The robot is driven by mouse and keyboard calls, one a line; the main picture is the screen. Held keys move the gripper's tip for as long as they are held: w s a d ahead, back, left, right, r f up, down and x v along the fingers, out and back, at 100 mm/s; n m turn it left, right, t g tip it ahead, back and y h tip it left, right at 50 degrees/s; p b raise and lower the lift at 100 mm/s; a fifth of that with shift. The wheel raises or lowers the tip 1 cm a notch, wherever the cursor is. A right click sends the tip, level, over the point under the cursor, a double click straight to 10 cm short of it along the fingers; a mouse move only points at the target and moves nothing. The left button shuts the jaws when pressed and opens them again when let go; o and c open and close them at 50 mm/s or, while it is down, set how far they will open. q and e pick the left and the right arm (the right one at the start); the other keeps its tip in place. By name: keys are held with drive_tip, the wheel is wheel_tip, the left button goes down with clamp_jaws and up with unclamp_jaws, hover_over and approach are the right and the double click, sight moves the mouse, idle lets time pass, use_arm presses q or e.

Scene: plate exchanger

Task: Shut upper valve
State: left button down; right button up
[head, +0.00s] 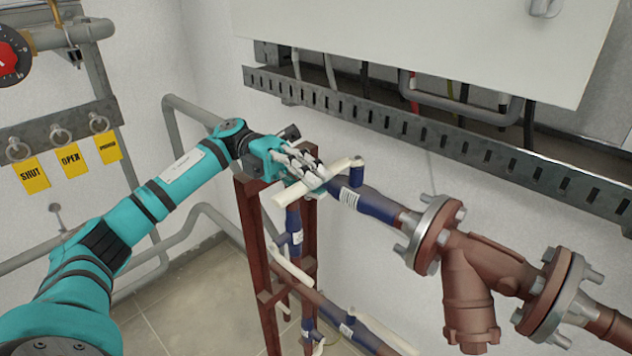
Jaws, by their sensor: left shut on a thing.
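The upper valve has a blue body (368,201) with a white label, on the pipe left of a brown flanged fitting. Its cream lever (292,196) runs from the blue stem (357,173) toward the lower left, at an angle to the pipe. My left gripper (314,176) is shut on this lever from above, and its fingers hide part of it. The valve's left end is hidden behind the gripper and lever. My right gripper is not in view.
A brown steel frame (249,229) stands under the gripper. Lower blue valves with cream levers (293,270) sit below it. A slotted cable tray (421,129) runs above and behind. A flanged brown strainer (470,285) is at right. Yellow tags (70,160) hang at left.

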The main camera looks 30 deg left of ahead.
use_arm(q)
drive_tip(key=c, duration=1.3)
unclamp_jaws()
drive_tip(key=shift+a, duration=0.2)
drive_tip(key=shift+o, duration=0.2)
drive_tip(key=shift+d, duration=0.1)
drive_tip(key=v, duration=1.2)
drive_tip(key=shift+f, duration=0.1)
